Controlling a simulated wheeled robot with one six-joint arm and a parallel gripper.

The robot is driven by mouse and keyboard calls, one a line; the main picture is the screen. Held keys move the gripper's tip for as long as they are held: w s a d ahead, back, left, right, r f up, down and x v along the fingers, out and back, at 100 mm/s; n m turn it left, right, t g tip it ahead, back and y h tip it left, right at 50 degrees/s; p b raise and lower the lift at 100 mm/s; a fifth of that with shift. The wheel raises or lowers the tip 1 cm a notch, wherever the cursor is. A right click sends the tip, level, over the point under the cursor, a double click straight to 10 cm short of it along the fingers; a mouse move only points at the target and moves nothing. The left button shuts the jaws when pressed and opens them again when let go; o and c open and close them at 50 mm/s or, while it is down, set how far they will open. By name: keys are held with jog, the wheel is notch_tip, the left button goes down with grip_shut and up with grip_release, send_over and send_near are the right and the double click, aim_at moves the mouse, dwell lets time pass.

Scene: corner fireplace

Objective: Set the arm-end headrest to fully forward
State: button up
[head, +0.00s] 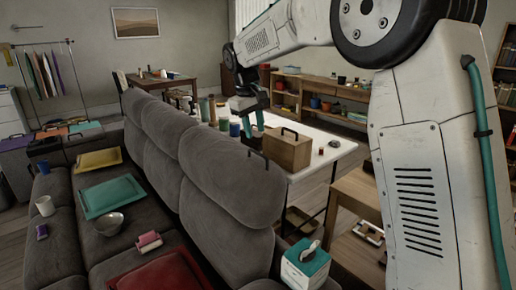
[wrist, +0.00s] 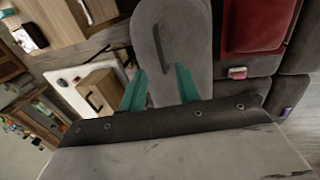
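The grey sofa (head: 75,200) has several padded headrests in a row along its back. The arm-end headrest (head: 225,180) is the nearest one, with a dark handle (head: 258,157) at its top right edge. In the wrist view this headrest (wrist: 192,40) lies beyond the fingers, and its handle (wrist: 161,48) shows as a thin curved bar. My gripper (head: 253,130) has two teal fingers, spread apart and empty. It is above the handle in the head view, apart from it. It also shows in the wrist view (wrist: 161,70). The headrest's exact tilt is hard to tell.
Behind the sofa a white table (head: 318,145) carries a wooden box (head: 289,152) and several cups. A tissue box (head: 305,265) stands near the sofa's arm end. A wooden shelf unit (head: 355,195) stands right.

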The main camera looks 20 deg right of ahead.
aim_at(258, 154)
jog(key=f, duration=0.2)
jog(key=d+f, duration=0.1)
jog(key=f, duration=0.4)
jog(key=shift+w+d+f, duration=0.2)
jog(key=shift+w+f, duration=0.05)
jog(key=shift+w, duration=0.1)
grip_shut()
